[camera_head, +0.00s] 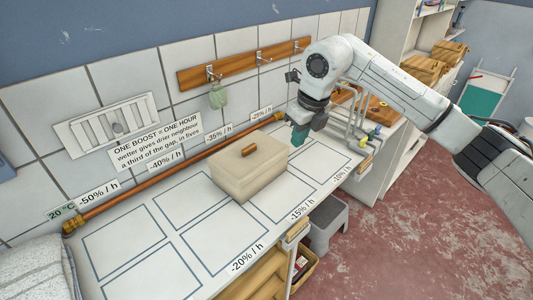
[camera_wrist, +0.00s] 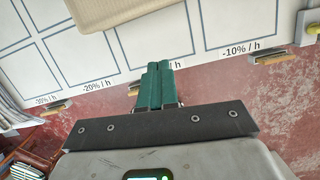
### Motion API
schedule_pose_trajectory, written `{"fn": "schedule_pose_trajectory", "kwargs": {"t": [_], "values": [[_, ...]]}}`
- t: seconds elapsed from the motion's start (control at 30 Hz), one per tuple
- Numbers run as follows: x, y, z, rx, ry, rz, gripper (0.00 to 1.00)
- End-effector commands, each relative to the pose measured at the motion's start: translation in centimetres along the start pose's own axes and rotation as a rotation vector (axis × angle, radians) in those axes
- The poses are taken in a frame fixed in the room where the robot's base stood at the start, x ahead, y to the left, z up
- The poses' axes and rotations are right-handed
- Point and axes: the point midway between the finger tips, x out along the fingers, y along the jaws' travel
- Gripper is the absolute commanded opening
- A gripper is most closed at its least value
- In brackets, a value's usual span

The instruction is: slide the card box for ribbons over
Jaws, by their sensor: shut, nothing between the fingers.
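The card box (camera_head: 248,168) is a pale beige box with a small brown piece on its lid. It stands on the white worktop, across the marked outlines right of the middle. In the wrist view part of a beige body, seemingly the box (camera_wrist: 110,8), shows at the top edge. My gripper (camera_head: 299,136) has green fingers, shut and empty, just right of and behind the box in the head view. In the wrist view the fingertips (camera_wrist: 159,68) are together, below the box. Whether they touch it cannot be told.
The worktop (camera_head: 150,225) has blue outlined rectangles, clear on the left, with percentage labels. A copper pipe (camera_head: 160,179) runs along the wall. A hook rail (camera_head: 245,64) hangs above. A grey step stool (camera_head: 326,222) stands below the front edge. Taps (camera_head: 372,133) stand at the right.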

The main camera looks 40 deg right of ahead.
Motion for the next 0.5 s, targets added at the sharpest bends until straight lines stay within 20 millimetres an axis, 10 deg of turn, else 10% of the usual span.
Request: {"fn": "schedule_pose_trajectory", "kwargs": {"t": [0.5], "values": [[8.5,0.2,0.0,0.002,0.004,0.006,0.0]]}}
